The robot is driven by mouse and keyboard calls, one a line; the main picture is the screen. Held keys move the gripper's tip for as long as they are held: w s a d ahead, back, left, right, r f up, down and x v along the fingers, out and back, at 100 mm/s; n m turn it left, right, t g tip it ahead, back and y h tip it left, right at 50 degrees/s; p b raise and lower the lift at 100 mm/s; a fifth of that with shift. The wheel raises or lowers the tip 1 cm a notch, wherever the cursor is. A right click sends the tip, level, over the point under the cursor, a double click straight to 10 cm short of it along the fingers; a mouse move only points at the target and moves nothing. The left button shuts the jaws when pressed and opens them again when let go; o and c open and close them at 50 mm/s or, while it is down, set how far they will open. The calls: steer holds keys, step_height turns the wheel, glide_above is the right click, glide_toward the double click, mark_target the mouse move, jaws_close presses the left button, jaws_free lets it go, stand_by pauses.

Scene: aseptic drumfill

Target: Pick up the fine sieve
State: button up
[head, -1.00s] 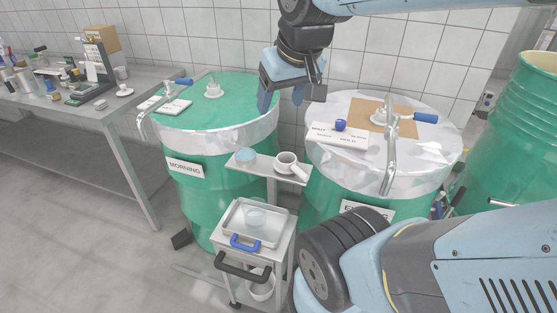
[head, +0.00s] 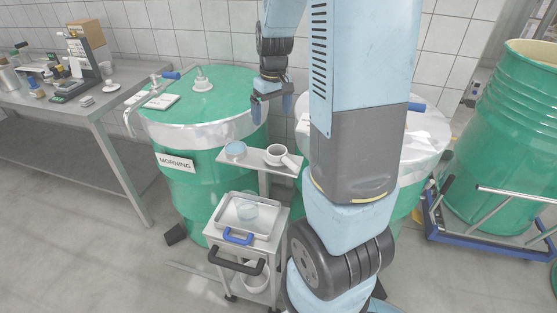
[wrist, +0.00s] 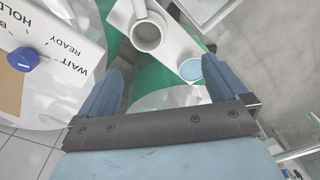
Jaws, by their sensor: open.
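A white round cup-shaped piece with a straight handle (head: 275,156), which looks like the fine sieve, sits on a small pale shelf (head: 254,160) between two green drums. Its mesh cannot be made out. In the wrist view its grey inside (wrist: 147,36) faces the camera, and the handle runs to the top edge. A shallow blue dish (head: 235,149) is beside it on the shelf, also in the wrist view (wrist: 191,69). My gripper (head: 271,109) is open and empty, above and behind the shelf. In the wrist view its fingers (wrist: 163,78) point toward the shelf, apart from the sieve.
A trolley with a metal tray (head: 225,222) stands in front of the shelf. The MORNING drum (head: 190,110) is left; another drum, partly hidden by my arm, is right, with a blue-knobbed sign (wrist: 70,40). A cluttered bench (head: 95,108) stands far left.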

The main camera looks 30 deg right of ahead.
glide_above(276, 152)
steer(key=s+a, duration=0.2)
steer(key=s, duration=0.1)
step_height(276, 152, down, 4)
steer(key=shift+g, duration=0.4)
steer(key=f, duration=0.8)
steer(key=shift+w+d+f, duration=0.2)
steer(key=shift+d+f, duration=0.05)
steer(key=shift+f, duration=0.15)
steer(key=shift+w+d+f, duration=0.15)
steer(key=shift+f, duration=1.2)
steer(key=shift+w+d+f, duration=0.1)
steer(key=shift+d+f, duration=0.05)
steer(key=shift+f, duration=1.15)
steer(key=shift+c, duration=0.5)
steer(key=c, duration=0.6)
